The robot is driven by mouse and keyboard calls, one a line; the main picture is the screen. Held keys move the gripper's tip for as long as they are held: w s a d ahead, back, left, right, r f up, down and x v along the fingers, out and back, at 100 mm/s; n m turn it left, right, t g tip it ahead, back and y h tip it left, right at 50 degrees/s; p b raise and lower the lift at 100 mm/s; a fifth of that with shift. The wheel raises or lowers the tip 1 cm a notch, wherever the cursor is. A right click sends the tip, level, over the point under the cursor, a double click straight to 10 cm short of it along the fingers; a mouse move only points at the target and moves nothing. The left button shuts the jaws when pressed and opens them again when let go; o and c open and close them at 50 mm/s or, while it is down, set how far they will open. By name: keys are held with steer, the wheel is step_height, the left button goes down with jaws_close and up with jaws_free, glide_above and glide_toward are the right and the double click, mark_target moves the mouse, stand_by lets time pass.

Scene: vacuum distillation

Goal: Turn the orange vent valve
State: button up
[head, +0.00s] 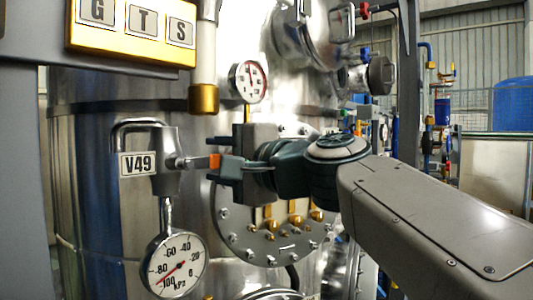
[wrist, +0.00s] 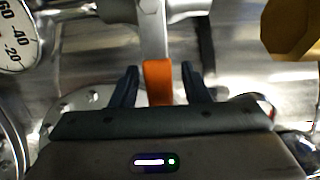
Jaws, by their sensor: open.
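The orange vent valve handle (head: 214,161) sticks out to the right from the metal fitting beside the V49 label (head: 138,163) in the head view. In the wrist view the orange handle (wrist: 158,82) sits between the two dark fingers of my gripper (wrist: 158,84). A grey metal lever runs up from it. Small gaps show on both sides of the handle, so the fingers are around it but apart from it. In the head view my gripper (head: 212,168) reaches in from the right, and its fingers partly hide the handle. My gripper is open.
A large pressure gauge (head: 176,264) hangs below the V49 fitting, and a smaller gauge (head: 248,82) stands above my gripper. A bolted flange (head: 240,238) with brass fittings is close below and behind my gripper. The shiny steel tank (head: 90,200) fills the background.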

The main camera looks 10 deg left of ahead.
steer(key=shift+a, duration=0.1)
jaws_close()
